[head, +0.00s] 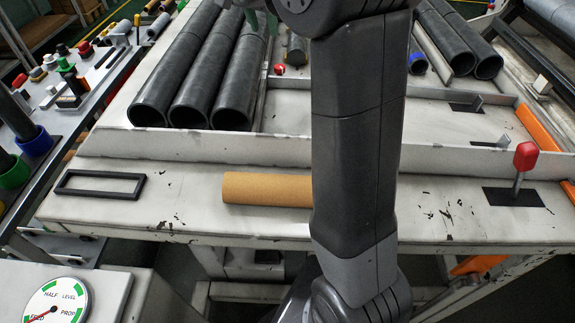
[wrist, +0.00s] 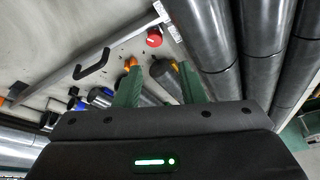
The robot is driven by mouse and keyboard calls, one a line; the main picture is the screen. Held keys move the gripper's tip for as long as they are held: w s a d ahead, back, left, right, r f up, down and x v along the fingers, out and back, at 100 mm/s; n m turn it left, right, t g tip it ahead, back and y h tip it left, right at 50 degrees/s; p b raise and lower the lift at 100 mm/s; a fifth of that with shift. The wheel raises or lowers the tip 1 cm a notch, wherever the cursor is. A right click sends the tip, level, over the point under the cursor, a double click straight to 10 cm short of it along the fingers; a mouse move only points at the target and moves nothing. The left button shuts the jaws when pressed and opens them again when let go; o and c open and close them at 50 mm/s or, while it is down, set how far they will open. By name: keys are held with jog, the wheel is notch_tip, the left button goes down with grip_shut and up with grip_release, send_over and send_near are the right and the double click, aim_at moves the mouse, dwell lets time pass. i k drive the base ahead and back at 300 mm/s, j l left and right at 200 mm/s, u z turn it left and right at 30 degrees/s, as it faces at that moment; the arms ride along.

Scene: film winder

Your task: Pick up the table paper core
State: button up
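The paper core (head: 265,189) is a tan cardboard tube lying on its side on the pale front ledge of the table (head: 180,205) in the head view. Its right end is hidden behind my arm. In the head view only bits of green finger show at the top edge, well beyond the core, over the dark rollers. The core is not visible in the wrist view.
Several dark rollers (head: 190,80) lie behind a raised lip at the back left. A black rectangular frame (head: 100,186) lies left of the core. A red-knobbed lever (head: 525,157) stands at the right. A dial gauge (head: 55,305) is at the lower left. The ledge just left of the core is clear.

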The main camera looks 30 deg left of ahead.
aim_at(280, 190)
jog(key=u, duration=1.6)
